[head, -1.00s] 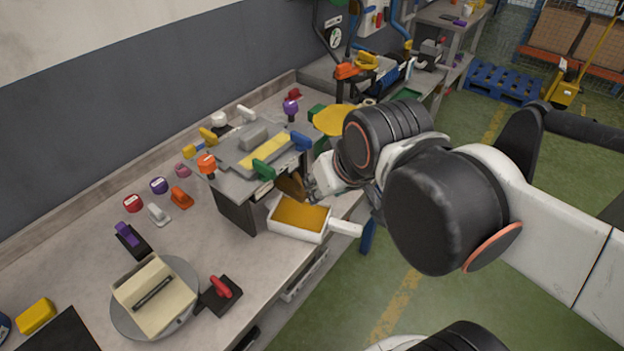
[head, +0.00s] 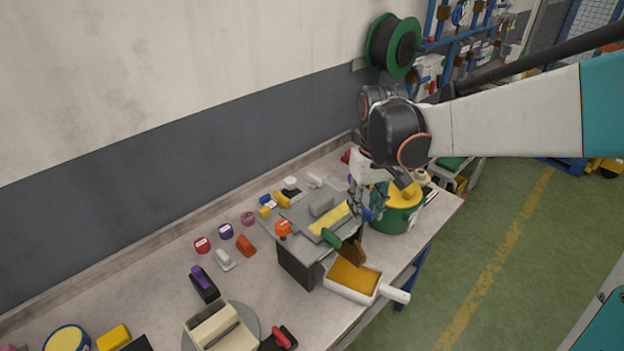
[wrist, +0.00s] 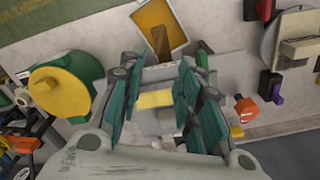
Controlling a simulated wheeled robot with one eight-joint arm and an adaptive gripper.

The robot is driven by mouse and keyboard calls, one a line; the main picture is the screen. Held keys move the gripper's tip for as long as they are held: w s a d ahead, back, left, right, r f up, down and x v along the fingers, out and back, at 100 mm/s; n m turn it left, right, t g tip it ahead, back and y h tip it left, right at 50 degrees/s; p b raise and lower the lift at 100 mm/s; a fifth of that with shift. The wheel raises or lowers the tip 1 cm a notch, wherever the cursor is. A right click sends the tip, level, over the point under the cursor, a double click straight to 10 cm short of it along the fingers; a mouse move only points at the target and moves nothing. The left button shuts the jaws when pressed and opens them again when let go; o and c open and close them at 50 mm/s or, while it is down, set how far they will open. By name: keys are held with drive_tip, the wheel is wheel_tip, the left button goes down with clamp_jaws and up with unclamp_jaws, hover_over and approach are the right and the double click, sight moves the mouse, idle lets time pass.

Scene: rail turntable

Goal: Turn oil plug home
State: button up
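A grey housing (head: 298,214) with a yellow strip (head: 328,219) sits on a dark stand on the bench. An orange knob (head: 283,228), a green knob (head: 330,238) and a blue knob (head: 366,214) are around its edge. I cannot tell which part is the oil plug. A brown chute (head: 352,254) slopes over a white pan (head: 397,294) of orange oil. My gripper (head: 366,200) is above the right end of the housing. In the wrist view, its teal fingers (wrist: 158,92) are apart and empty, with the yellow strip visible between them (wrist: 155,99).
A green drum with a yellow lid (head: 402,194) stands close right of my gripper. Several loose knobs, including a red one (head: 202,245), lie left of the stand. A round turntable (head: 247,318) is at the front. A green cable reel (head: 393,46) hangs behind.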

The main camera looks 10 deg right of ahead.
sight(359, 247)
wheel_tip(359, 247, down, 14)
drive_tip(key=b, duration=0.2)
drive_tip(key=shift+w+b, duration=0.1)
drive_tip(key=shift+b, duration=0.2)
clamp_jaws()
